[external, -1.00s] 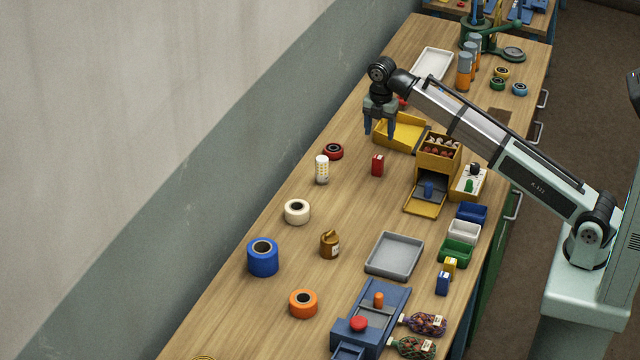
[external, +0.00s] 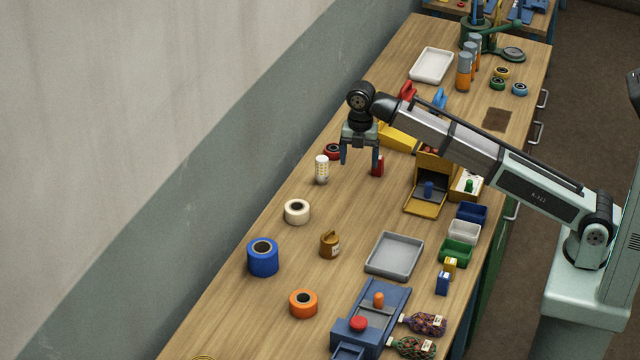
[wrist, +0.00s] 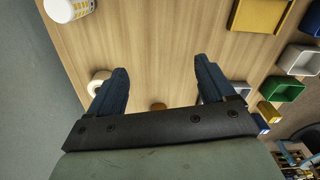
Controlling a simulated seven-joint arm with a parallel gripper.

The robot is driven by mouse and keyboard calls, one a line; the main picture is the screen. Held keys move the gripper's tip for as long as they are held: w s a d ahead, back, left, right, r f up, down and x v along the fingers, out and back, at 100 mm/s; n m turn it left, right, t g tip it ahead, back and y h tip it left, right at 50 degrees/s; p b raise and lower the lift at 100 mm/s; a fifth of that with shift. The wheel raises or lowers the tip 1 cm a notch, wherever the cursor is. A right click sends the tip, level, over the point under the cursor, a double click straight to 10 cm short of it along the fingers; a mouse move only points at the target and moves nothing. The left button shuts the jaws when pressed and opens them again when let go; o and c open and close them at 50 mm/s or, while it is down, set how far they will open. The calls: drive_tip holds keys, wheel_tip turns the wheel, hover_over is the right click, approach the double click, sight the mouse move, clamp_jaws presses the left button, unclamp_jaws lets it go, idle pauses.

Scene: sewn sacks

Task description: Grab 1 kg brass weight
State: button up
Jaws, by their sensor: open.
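The brass weight (external: 330,244) is a small brown-gold piece with a knob on top and a pale label, standing upright on the bench. In the wrist view only a brownish part of it (wrist: 158,106) shows, between the fingers and just above the dark gripper bar, which hides the rest. My gripper (external: 360,165) is open and empty, fingers pointing down, above the bench beyond the weight and well apart from it. Its two blue fingers (wrist: 160,70) also show spread in the wrist view.
A white tape roll (external: 297,212), blue roll (external: 263,257) and orange roll (external: 303,304) stand around the weight. A grey tray (external: 394,256) lies to its right. A white bottle (external: 321,170) and red box (external: 377,168) are near my gripper. Bare wood separates these things.

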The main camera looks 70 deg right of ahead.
drive_tip(key=n, duration=0.2)
approach(330, 235)
drive_tip(key=s, duration=0.1)
drive_tip(key=m, duration=0.7)
drive_tip(key=f, duration=0.7)
drive_tip(key=shift+w+d, duration=0.15)
drive_tip(key=shift+w, duration=0.15)
drive_tip(key=shift+w+d+f, duration=0.1)
drive_tip(key=shift+w+f, duration=0.05)
drive_tip(key=shift+f, duration=1.3)
drive_tip(key=shift+w+f, duration=0.15)
drive_tip(key=shift+f, duration=1.25)
drive_tip(key=shift+c, duration=0.4)
clamp_jaws()
